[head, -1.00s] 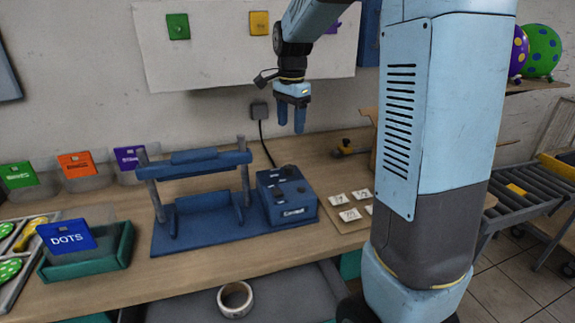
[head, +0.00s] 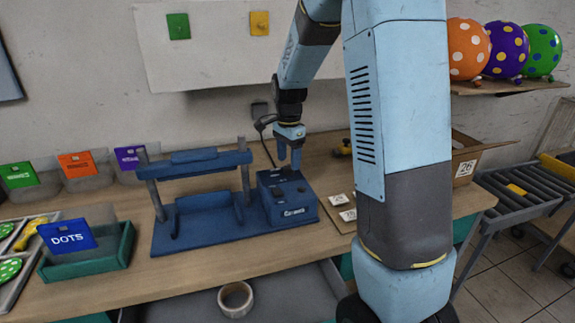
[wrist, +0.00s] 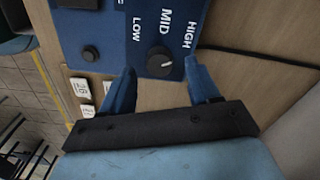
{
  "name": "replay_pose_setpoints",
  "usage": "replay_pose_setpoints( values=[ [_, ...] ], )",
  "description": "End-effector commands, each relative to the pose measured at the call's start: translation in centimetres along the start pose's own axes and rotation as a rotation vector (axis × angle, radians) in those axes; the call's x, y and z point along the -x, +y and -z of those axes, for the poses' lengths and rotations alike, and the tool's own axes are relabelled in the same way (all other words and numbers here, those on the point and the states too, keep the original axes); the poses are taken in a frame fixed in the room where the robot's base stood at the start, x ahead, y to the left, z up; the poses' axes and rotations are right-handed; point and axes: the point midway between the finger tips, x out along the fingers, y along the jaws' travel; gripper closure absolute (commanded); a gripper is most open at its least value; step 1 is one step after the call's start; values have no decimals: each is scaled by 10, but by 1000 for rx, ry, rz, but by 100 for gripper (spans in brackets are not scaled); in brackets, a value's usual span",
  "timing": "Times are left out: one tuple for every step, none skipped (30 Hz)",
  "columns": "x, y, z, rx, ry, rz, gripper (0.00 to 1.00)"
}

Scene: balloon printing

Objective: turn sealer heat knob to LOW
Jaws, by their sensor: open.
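The blue sealer (head: 287,212) has a control box at its right end, with small dark knobs on top. In the wrist view the black heat knob (wrist: 158,68) sits below the LOW, MID and HIGH labels. Its white mark points to the right and slightly up, on the HIGH side of MID. My gripper (head: 289,164) is open just above the back of the control box. In the wrist view my gripper (wrist: 160,65) has one blue finger on each side of the heat knob. I cannot tell whether they touch it.
A second dark knob (wrist: 90,53) stands on the panel's left in the wrist view. The sealer's press frame (head: 200,165) rises left of the box. Numbered cards (head: 340,205) lie to the right, and a cardboard box (head: 467,155) stands further right.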

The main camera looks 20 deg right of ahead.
Motion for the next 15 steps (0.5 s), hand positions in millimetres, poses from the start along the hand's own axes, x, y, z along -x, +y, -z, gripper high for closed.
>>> replay_pose_setpoints(
  values=[
    [-8,0,0,0,-1,-2,39],
    [-11,0,0,0,-1,-3,39],
    [-15,0,0,0,-1,-3,39],
    [-17,0,0,0,-1,-1,39],
    [-20,0,0,0,0,-1,39],
    [-22,0,0,0,0,-1,39],
    [-23,0,0,0,0,-1,39],
    [-24,0,0,0,0,-1,39],
    [-26,0,0,0,0,-1,39],
    [-26,0,0,0,0,0,39],
    [-27,0,0,0,0,0,39],
    [-27,0,1,0,0,0,39],
    [-27,0,1,0,0,0,39],
    [-27,0,1,0,0,0,39],
    [-27,0,1,0,0,0,39]
  ],
)
